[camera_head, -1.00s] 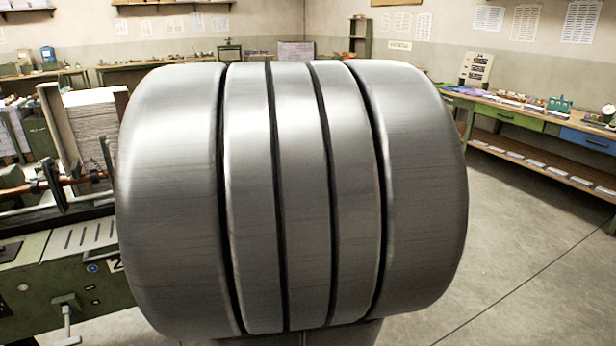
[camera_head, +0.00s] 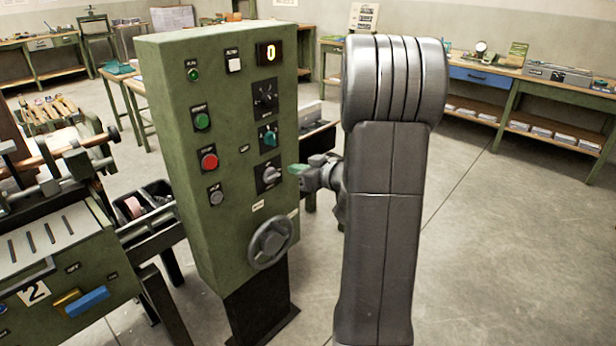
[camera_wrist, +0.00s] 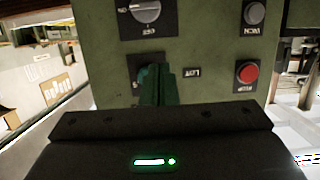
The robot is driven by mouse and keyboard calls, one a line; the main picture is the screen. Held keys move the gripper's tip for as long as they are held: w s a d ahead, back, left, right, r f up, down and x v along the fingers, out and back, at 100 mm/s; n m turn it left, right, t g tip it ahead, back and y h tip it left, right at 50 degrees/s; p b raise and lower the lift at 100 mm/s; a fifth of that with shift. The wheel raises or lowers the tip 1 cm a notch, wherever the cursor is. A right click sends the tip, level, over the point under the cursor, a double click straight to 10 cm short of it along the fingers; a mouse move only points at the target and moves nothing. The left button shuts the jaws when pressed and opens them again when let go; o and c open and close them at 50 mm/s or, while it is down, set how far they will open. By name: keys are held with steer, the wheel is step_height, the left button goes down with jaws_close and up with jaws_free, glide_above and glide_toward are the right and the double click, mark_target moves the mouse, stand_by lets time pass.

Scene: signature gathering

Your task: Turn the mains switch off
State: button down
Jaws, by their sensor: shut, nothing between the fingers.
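A green control cabinet (camera_head: 220,130) carries three rotary switches on black plates: a black one (camera_head: 265,95) on top, a teal one (camera_head: 268,138) in the middle, a grey one (camera_head: 270,175) at the bottom. I cannot read which is labelled mains. The grey switch also shows in the wrist view (camera_wrist: 146,11), upside down, with ON/OFF-like marks. My gripper (camera_head: 297,168) is shut and empty, just right of the grey switch in the head view. In the wrist view its green fingers (camera_wrist: 159,84) cover much of the middle switch; contact cannot be told.
A red button (camera_head: 209,160), a green button (camera_head: 201,121) and a grey button (camera_head: 216,196) sit left of the switches. A handwheel (camera_head: 270,243) juts out below. A green machine (camera_head: 60,250) stands at left. Floor (camera_head: 500,250) at right is clear.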

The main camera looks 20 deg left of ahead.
glide_above(264, 176)
steer(key=s+d, duration=0.2)
steer(key=d, duration=0.2)
steer(key=f, duration=0.3)
steer(key=shift+w+a, duration=0.1)
steer(key=shift+w, duration=0.1)
steer(key=shift+d+f, duration=0.2)
steer(key=shift+f, duration=1)
steer(key=shift+f+b, duration=0.3)
steer(key=shift+f, duration=0.2)
steer(key=shift+s+f+b, duration=0.1)
steer(key=shift+f+b, duration=0.1)
steer(key=shift+b, duration=0.25)
steer(key=shift+s+f+n+b, duration=0.15)
steer(key=shift+n+b, duration=0.55)
steer(key=shift+b, duration=0.55)
